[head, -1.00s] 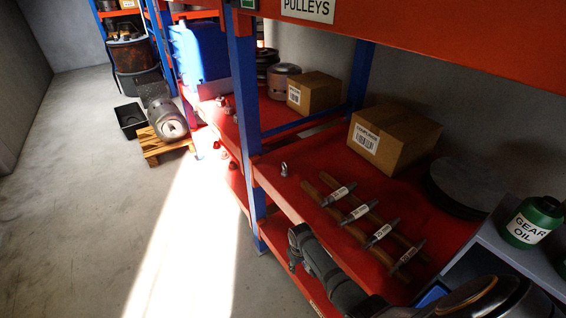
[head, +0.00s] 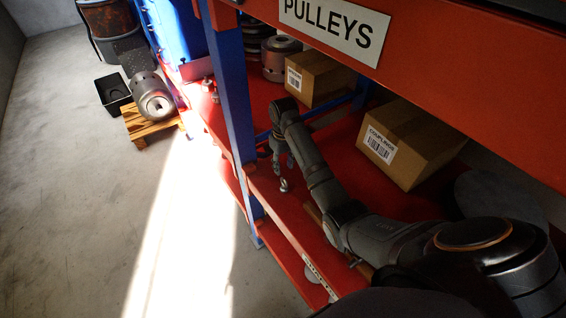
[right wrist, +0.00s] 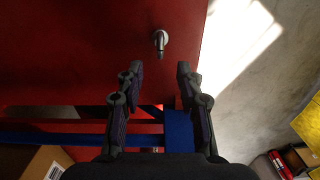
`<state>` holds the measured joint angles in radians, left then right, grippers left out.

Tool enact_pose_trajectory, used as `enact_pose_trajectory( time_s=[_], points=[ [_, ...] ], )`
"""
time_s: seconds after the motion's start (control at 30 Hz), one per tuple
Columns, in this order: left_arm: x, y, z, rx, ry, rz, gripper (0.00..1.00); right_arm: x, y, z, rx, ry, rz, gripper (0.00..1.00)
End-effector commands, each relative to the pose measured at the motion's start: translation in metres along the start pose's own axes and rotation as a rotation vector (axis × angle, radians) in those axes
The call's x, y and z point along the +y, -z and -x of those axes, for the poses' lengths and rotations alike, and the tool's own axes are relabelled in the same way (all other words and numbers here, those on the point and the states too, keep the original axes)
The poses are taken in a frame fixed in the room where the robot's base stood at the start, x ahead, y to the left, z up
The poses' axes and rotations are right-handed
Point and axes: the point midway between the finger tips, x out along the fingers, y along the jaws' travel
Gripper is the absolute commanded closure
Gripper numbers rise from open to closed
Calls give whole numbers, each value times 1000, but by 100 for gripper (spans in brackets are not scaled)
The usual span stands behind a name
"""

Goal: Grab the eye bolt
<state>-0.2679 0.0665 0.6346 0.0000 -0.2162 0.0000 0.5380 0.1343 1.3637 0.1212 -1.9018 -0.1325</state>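The eye bolt (head: 284,185) is a small grey metal ring on a shank, on the red shelf near its front edge, beside the blue upright. My right gripper (head: 282,160) hangs just above it, fingers pointing down. In the right wrist view the eye bolt (right wrist: 160,42) lies just beyond the fingertips, roughly centred between them. There my right gripper (right wrist: 160,72) is open and empty, with a clear gap between its fingers. My left gripper is in neither view.
A blue upright (head: 232,95) stands left of my gripper. A cardboard couplings box (head: 410,145) sits behind my forearm, and another box (head: 318,78) is further back. The orange-red beam with the PULLEYS sign (head: 340,30) runs above. My arm hides most of the labelled shafts.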

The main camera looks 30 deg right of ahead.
Motion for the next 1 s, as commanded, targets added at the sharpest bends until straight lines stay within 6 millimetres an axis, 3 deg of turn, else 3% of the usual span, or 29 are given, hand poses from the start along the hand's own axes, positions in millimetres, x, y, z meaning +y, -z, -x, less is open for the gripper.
enact_pose_trajectory(
  time_s=[0.2, 0.43, 0.57, 0.8, 1.0],
  points=[
    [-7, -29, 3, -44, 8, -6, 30, 0, 0, 1, -3, 1, 1, 63],
    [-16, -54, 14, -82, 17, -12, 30, 0, -1, -36, -5, 2, 1, 63],
    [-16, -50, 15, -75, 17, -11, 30, 0, -1, -48, -3, 1, 1, 63],
    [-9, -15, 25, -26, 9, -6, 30, -1, -4, -64, -8, 2, 0, 63],
    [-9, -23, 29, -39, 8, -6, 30, 0, -4, -97, -4, 1, 1, 63]
  ],
)
